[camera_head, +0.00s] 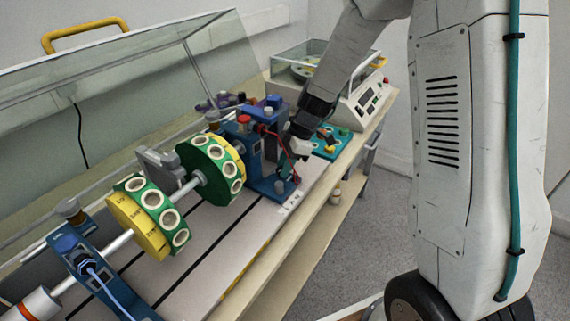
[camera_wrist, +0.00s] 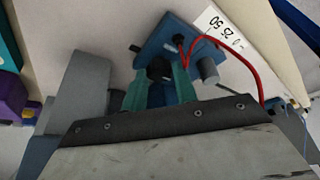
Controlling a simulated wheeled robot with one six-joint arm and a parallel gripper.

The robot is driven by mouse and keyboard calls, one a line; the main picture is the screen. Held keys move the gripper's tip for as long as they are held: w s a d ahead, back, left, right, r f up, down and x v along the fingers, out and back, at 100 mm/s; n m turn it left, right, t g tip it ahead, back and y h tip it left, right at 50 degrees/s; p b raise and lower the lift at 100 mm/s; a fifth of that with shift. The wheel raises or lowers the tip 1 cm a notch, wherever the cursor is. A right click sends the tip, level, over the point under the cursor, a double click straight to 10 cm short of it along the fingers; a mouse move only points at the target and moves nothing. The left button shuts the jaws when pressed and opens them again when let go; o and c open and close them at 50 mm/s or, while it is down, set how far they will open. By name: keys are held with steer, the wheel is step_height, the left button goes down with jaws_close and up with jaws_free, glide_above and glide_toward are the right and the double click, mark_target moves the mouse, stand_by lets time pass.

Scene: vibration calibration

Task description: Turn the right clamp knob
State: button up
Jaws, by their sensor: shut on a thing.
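The right bearing stand (camera_head: 250,148) is blue and stands at the right end of the shaft. Its blue foot (camera_wrist: 170,38) shows in the wrist view, with a grey cylinder (camera_wrist: 208,70) on it. A dark knob, the right clamp knob (camera_wrist: 159,68), sits low on this foot between my teal fingertips. My gripper (camera_wrist: 160,84) is shut on it from both sides. In the head view my gripper (camera_head: 287,178) reaches down beside the stand's right side, and the knob is hidden there.
A red cable (camera_wrist: 252,66) loops close by the gripper. A shaft (camera_head: 120,241) carries yellow and green discs (camera_head: 212,168). A left blue stand (camera_head: 88,265), a scale label (camera_wrist: 228,28), a balance (camera_head: 358,100) and a clear cover (camera_head: 120,75) are around. The bench front is open.

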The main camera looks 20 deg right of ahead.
stand_by(0.3)
steer(key=o, duration=1)
steer(key=shift+v, duration=3.9)
